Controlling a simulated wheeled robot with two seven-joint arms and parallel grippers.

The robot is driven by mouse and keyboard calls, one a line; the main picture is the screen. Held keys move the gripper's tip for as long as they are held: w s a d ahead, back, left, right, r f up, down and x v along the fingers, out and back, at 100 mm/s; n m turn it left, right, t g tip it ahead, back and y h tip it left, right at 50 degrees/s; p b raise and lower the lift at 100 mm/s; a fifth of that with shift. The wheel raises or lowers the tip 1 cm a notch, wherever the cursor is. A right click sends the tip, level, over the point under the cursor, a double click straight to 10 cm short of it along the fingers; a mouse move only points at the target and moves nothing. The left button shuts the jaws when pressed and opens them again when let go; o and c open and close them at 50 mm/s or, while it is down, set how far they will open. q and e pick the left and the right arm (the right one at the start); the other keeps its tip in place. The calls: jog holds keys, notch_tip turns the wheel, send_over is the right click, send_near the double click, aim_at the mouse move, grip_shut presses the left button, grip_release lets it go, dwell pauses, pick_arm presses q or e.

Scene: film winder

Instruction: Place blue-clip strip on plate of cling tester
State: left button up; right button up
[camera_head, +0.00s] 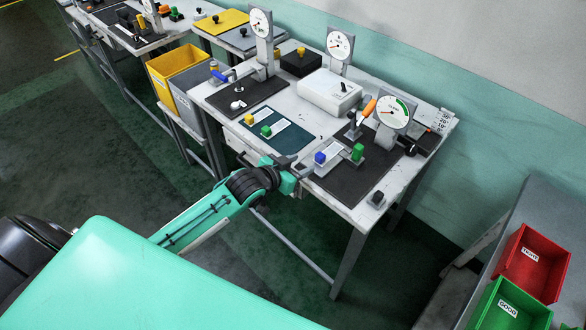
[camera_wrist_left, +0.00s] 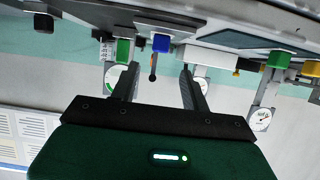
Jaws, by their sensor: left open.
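The blue clip (camera_head: 320,158) is at the near end of a pale strip (camera_head: 332,151), which seems to lie on the light grey plate of the cling tester (camera_head: 393,113); the exact overlap is too small to tell. A green block (camera_head: 358,152) stands at the plate's far side. My left gripper (camera_head: 303,171) is at the table's front edge, just short of the blue clip, open and empty. In the left wrist view the blue clip (camera_wrist_left: 161,42) appears upside down beyond and between the open fingers (camera_wrist_left: 160,70), apparently untouched. My right gripper is not in view.
A dark teal mat (camera_head: 290,145) to the left holds strips with a yellow clip (camera_head: 250,118) and a green clip (camera_head: 267,131). A white box (camera_head: 330,92) stands behind. Red (camera_head: 545,258) and green (camera_head: 500,315) bins sit at right. The black mat (camera_head: 350,188) is clear in front.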

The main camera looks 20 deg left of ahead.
pick_arm(q)
jog(key=shift+v, duration=1.2)
jog(key=s+a+f+n+g+y, duration=0.1)
jog(key=s+a+f, duration=0.1)
jog(key=f, duration=0.7)
jog(key=s+a+f+g+y, duration=0.1)
jog(key=s+a+f, duration=0.1)
jog(key=f, duration=0.7)
jog(key=s+a+f+n+g+y, duration=0.1)
jog(key=s+a+f+g, duration=0.15)
jog(key=f, duration=0.65)
jog(key=s+a+f+g+y, duration=0.1)
jog(key=s+f, duration=0.7)
jog(key=f, duration=0.3)
jog(key=s+d+f+g, duration=0.1)
jog(key=s+f+g, duration=0.1)
jog(key=s+f, duration=0.4)
jog(key=s+d+f+g, duration=0.1)
jog(key=s+f, duration=0.5)
jog(key=s, duration=1)
jog(key=s+d+f+g, duration=0.2)
jog(key=s+f, duration=0.4)
jog(key=s, duration=0.5)
jog(key=shift+s+f+g+y, duration=0.2)
jog(key=shift+s+g+y, duration=0.15)
jog(key=shift+g, duration=0.3)
jog(key=shift+w+d, duration=0.1)
jog(key=shift+d, duration=0.05)
